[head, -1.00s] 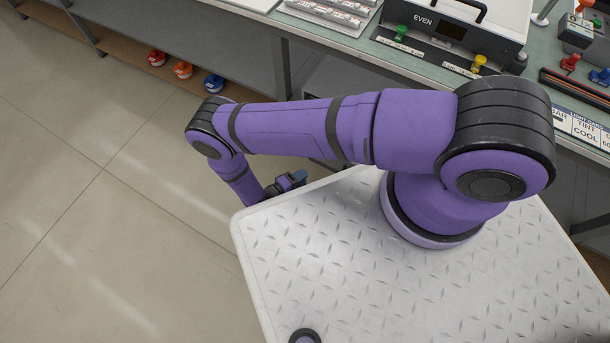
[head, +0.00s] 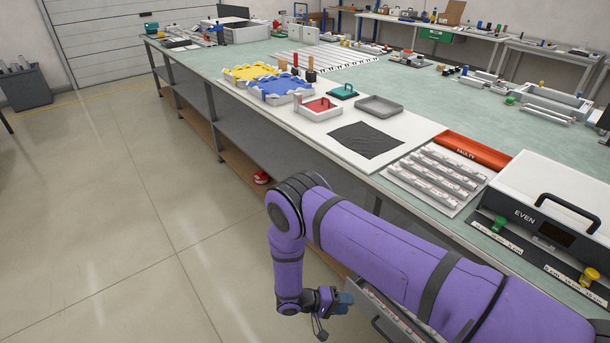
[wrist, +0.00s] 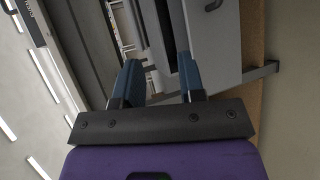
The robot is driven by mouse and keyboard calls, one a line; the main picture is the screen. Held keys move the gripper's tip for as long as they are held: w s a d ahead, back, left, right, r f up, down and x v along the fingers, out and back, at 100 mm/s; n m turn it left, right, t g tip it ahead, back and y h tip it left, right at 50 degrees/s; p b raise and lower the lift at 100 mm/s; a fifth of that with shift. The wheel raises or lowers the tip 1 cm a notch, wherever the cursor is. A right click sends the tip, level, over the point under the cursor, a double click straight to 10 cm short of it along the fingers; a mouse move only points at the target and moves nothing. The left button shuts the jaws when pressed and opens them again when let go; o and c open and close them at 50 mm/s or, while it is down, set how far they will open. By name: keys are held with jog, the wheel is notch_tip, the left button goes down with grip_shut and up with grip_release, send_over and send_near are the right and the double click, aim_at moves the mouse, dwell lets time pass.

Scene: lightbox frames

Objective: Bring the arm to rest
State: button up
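My purple arm (head: 385,245) reaches from the lower right across the head view and bends down at its elbow. My gripper (head: 343,301) hangs low beside the bench's near side, next to a partly open drawer (head: 402,318). In the wrist view my gripper (wrist: 160,78) shows two blue fingers standing apart, with nothing held between them. A grey drawer front with a handle (wrist: 213,5) lies beyond the fingertips; I cannot tell whether anything touches it.
The long green-topped bench (head: 350,80) runs along the right. Floor (head: 110,230) at left is clear.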

jog(key=w+r+m+g+y, duration=0.15)
jog(key=w+r, duration=0.25)
jog(key=r, duration=0.7)
jog(key=w+r+g+y, duration=0.2)
jog(key=w+r, duration=0.2)
jog(key=r, duration=0.7)
jog(key=d+r+m+y, duration=0.1)
jog(key=d+r+y, duration=0.15)
jog(key=r, duration=0.95)
jog(key=d+r+y, duration=0.2)
jog(key=d+r, duration=0.2)
jog(key=r, duration=0.8)
jog(key=s+d+r+t+y, duration=0.1)
jog(key=s+d+r+y, duration=0.1)
jog(key=s+d+r, duration=0.45)
jog(key=s+d+r+t+y, duration=0.15)
jog(key=s+r, duration=0.25)
jog(key=r, duration=0.5)
jog(key=s+d+r+t+y, duration=0.1)
jog(key=s+r+t, duration=0.1)
jog(key=s, duration=0.6)
jog(key=s+d+r+t+y, duration=0.1)
jog(key=s+d+r+t, duration=0.1)
jog(key=s, duration=0.6)
notch_tip(320, 180, up, 3)
jog(key=shift+s+d+f+t+y, duration=0.1)
jog(key=shift+s+d+t+y, duration=0.25)
jog(key=shift+t, duration=0.25)
